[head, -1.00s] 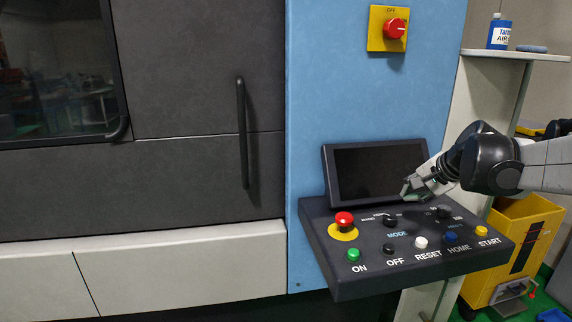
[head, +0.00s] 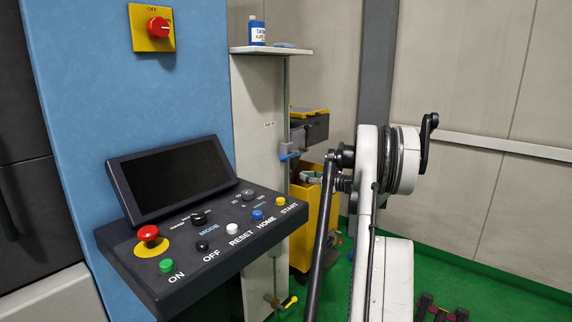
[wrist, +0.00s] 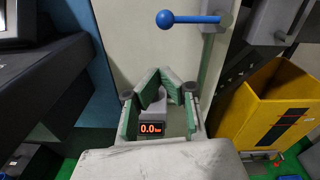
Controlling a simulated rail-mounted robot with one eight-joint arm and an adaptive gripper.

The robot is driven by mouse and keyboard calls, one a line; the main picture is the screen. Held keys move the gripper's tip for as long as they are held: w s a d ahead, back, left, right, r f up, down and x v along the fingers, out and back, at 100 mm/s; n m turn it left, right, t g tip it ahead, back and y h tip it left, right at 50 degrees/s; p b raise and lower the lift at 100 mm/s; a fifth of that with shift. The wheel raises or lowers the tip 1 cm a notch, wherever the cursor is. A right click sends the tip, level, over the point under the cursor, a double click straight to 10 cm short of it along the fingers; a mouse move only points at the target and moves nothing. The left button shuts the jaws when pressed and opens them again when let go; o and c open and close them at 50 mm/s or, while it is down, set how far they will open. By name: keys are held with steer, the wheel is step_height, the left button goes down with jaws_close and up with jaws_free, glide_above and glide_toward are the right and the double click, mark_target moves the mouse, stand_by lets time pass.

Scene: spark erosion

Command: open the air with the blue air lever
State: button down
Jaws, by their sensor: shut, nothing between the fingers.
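The blue air lever (wrist: 205,19) lies roughly level near the top of the wrist view, with a round ball at its left end. Its right end meets a grey block (wrist: 232,12). In the head view the lever (head: 290,156) shows small on the pale post, left of my arm. My gripper (wrist: 171,74) shows in the wrist view with green-padded fingers, shut and empty. Its tips appear below the lever in the picture, apart from it.
A pressure display (wrist: 151,128) reading 0.0 bar shows between the finger links. A yellow bin (wrist: 284,100) stands at right. The control panel (head: 190,240) and blue machine wall (head: 90,90) are at left. A shelf (head: 270,50) holds a bottle (head: 257,32).

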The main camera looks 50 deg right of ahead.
steer(key=shift+s+d+f+m+t+h, duration=0.15)
steer(key=shift+s+d+f+m+t, duration=0.2)
steer(key=shift+d+f+m, duration=0.35)
steer(key=shift+s+d+f+m+t+h, duration=0.15)
steer(key=shift+s+d+f+m+t, duration=0.2)
steer(key=shift+d, duration=0.5)
steer(key=shift+w, duration=0.15)
steer(key=w+r, duration=0.4)
steer(key=w, duration=0.6)
steer(key=shift+w+d+r, duration=0.15)
steer(key=shift+w+r, duration=0.05)
steer(key=shift+w, duration=0.15)
